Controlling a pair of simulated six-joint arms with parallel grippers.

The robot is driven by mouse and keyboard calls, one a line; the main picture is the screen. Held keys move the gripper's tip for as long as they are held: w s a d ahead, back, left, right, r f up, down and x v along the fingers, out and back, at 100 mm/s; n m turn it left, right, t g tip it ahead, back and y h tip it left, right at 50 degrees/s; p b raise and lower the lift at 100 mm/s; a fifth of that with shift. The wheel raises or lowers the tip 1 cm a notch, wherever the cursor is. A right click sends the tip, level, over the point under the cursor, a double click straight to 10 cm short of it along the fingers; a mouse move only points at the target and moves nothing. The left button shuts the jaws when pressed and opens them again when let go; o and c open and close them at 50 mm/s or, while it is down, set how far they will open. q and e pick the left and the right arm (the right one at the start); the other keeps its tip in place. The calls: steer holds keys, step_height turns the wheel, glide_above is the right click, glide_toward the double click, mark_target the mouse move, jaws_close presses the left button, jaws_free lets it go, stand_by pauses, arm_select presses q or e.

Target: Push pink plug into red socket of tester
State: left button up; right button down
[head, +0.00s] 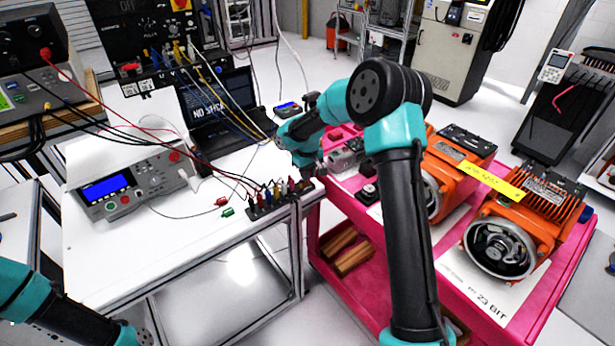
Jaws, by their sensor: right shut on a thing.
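The tester (135,183) is a grey-white box with a blue screen on the white table at the left. A red socket (174,156) shows at the upper right of its front. My right gripper (314,170) is well to the right of the tester, near the gap between the white table and the pink cart. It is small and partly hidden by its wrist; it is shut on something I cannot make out. I cannot pick out the pink plug for certain. My left arm (65,318) enters at the lower left; its gripper is out of view.
A black terminal strip (268,205) with several coloured plugs and wires sits at the table's right edge. A red connector (222,201) and a green connector (228,212) lie beside it. Loose cables cross above the table. Orange motors (532,205) stand on the pink cart (545,300).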

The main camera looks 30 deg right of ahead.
steer(key=shift+r, duration=0.25)
stand_by(0.5)
steer(key=shift+r, duration=2.3)
steer(key=shift+s+a, duration=0.15)
steer(key=shift+a, duration=0.45)
steer(key=s+a+m, duration=0.2)
steer(key=a, duration=0.5)
steer(key=s+a+m, duration=0.3)
steer(key=a, duration=0.4)
steer(key=shift+s+a+r, duration=0.25)
steer(key=shift+s+a, duration=0.05)
steer(key=shift+s, duration=0.05)
steer(key=shift+a, duration=0.1)
